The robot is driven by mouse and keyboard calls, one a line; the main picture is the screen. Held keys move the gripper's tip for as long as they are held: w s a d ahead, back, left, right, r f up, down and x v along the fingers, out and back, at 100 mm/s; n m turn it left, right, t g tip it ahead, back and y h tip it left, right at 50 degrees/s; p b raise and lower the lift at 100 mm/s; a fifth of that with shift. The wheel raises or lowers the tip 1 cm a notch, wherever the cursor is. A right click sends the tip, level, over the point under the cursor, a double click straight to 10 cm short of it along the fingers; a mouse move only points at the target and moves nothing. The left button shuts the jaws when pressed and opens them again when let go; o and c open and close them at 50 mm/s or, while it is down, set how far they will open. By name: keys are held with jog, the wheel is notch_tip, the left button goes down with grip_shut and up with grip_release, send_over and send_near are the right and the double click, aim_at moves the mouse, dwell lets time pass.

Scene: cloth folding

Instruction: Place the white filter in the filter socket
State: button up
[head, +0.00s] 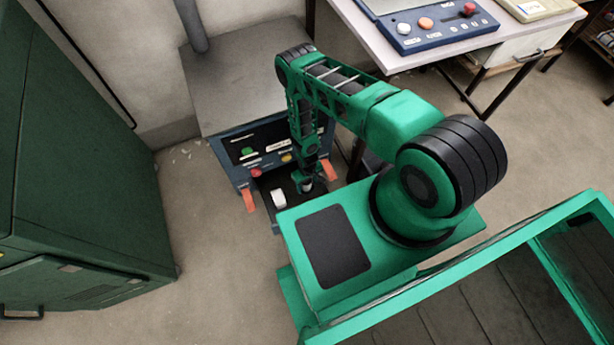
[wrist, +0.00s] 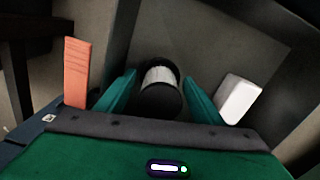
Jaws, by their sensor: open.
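A short cylinder with a white ribbed middle and black ends (wrist: 160,82), which looks like the white filter, is between my gripper's fingers in the wrist view. My gripper (wrist: 160,96) is open, with one green finger on each side of it. I cannot tell if either finger touches it. In the head view my gripper (head: 304,181) points down over the right part of a dark open tray (head: 266,188), low at the front of a blue-grey machine. The filter is mostly hidden there. I cannot pick out the filter socket with certainty.
A white block (head: 278,198) lies in the tray left of my gripper; it also shows in the wrist view (wrist: 238,98). Orange strips (head: 248,200) flank the tray. The machine's panel (head: 262,145) with coloured buttons is behind. A green cabinet (head: 75,170) stands left.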

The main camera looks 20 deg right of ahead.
jog(key=r, duration=1.1)
jog(key=shift+w, duration=0.2)
